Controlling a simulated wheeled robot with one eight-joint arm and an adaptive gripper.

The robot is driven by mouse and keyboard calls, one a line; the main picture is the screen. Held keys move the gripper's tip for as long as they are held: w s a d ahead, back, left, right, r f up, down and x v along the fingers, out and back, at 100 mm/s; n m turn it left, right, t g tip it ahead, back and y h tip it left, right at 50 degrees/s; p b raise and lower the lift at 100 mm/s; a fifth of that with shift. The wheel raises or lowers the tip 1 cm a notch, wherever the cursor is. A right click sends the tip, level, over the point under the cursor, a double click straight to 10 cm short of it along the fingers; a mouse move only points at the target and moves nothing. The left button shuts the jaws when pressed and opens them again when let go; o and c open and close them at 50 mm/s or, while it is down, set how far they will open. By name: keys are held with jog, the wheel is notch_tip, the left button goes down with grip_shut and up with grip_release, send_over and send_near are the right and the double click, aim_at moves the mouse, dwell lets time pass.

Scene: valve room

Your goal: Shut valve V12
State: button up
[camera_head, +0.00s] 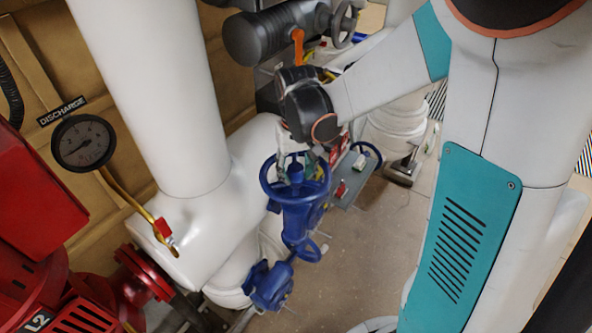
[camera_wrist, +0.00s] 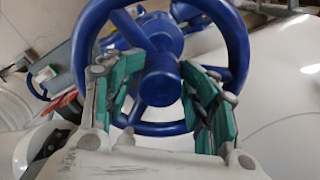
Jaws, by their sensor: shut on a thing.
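A blue handwheel valve (camera_head: 297,205) stands upright in the middle of the head view, its wheel facing up. No V12 tag is legible on it. My gripper (camera_head: 294,160) comes down onto this wheel from above. In the wrist view, the blue handwheel (camera_wrist: 238,45) fills the upper middle, with its round hub in the centre. The green-padded fingers of my gripper (camera_wrist: 161,85) reach inside the rim, one on each side of the hub. They are shut on the handwheel. The exact contact points of the pads are partly hidden.
A thick white pipe (camera_head: 150,90) stands left of the valve. Red equipment (camera_head: 40,200) and a discharge gauge (camera_head: 83,142) are at the left. A smaller blue valve (camera_head: 268,285) sits below. A grey pipe with an orange lever (camera_head: 298,48) is behind.

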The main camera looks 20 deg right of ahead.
jog(key=m, duration=0.3)
jog(key=shift+f+m, duration=0.15)
jog(key=shift+m, duration=0.25)
jog(key=m, duration=0.4)
jog(key=shift+m+b, duration=0.3)
jog(key=shift+b, duration=0.1)
jog(key=m, duration=0.3)
jog(key=shift+m, duration=0.3)
jog(key=shift+c, duration=0.2)
jog(key=m, duration=0.3)
jog(key=shift+m+b, duration=0.3)
jog(key=o, duration=0.9)
jog(key=shift+w, duration=0.1)
